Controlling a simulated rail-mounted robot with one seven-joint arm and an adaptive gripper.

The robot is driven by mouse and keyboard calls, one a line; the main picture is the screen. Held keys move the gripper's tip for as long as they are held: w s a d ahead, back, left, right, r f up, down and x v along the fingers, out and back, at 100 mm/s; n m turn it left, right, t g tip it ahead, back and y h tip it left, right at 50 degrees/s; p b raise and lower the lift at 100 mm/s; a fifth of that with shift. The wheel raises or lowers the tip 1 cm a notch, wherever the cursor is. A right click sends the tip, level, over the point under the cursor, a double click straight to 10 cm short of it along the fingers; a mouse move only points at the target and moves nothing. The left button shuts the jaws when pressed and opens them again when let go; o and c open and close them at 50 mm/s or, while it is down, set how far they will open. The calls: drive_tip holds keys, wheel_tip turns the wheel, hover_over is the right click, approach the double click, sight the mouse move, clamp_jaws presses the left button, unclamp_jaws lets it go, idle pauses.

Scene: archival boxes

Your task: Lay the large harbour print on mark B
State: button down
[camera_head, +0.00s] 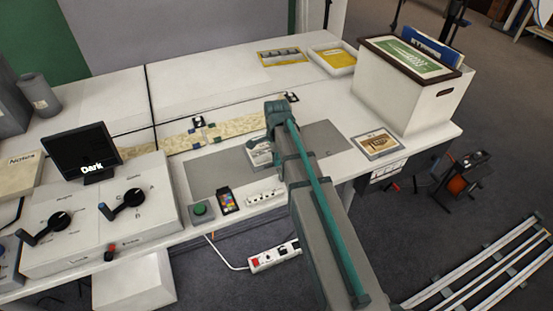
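My arm reaches from the bottom edge over the middle of the table, and its far end (278,115) hides what lies below it. I cannot make out the fingers of my gripper. A small framed picture in brown and cream (378,144) lies flat near the table's right front edge. A green and white print (415,57) lies on top of the white box at the right. I cannot tell which of these is the large harbour print. Small black-and-white markers (291,97) lie on the table, but no letter B is readable. A whitish item (260,154) is partly hidden beside my arm.
The white box (397,95) stands at the right, with a blue item (433,47) sticking up. A speckled strip (175,138) crosses the table. A lever console (110,215) and dark screen (82,150) are left.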

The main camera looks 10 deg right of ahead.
drive_tip(key=c, duration=1.8)
unclamp_jaws()
drive_tip(key=shift+f, duration=0.15)
drive_tip(key=shift+c, duration=0.2)
drive_tip(key=o, duration=0.5)
wheel_tip(320, 180, up, 12)
drive_tip(key=shift+r+b, duration=0.2)
drive_tip(key=shift+b, duration=0.45)
